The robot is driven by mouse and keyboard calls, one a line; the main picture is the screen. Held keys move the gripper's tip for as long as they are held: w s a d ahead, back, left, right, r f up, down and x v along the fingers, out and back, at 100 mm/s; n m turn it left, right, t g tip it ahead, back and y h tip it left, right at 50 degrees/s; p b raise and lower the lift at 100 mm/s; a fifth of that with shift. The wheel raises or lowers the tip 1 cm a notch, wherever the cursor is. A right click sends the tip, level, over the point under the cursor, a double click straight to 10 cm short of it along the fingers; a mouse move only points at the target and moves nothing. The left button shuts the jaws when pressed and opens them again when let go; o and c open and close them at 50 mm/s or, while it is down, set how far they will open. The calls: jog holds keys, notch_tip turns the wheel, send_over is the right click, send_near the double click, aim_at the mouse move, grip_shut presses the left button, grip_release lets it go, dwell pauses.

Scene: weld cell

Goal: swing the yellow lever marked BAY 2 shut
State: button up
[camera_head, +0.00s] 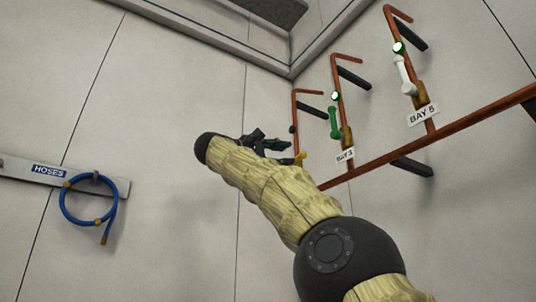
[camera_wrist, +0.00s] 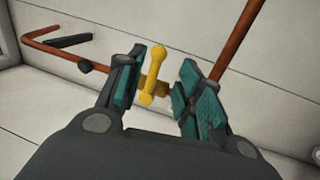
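The yellow lever (camera_wrist: 154,72) shows in the wrist view between the two fingers of my gripper (camera_wrist: 161,66). It stands up from its pivot on a copper-coloured pipe, crosswise to the pipe's run. My gripper is open, with one finger on each side of the lever. I see gaps on both sides, but I cannot tell how deep the lever sits between the fingers. In the head view only a small yellow bit (camera_head: 301,156) shows beside my gripper (camera_head: 275,150). No label for the yellow lever is readable.
To the right in the head view are a green lever (camera_head: 334,122) and a white lever (camera_head: 405,77) marked BAY 5 (camera_head: 423,115), on similar pipes. A copper-coloured manifold pipe (camera_head: 463,130) runs below them. A blue hose (camera_head: 64,207) hangs at left on the HOSES rail (camera_head: 20,170).

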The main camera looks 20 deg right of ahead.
jog(key=shift+v, duration=2.5)
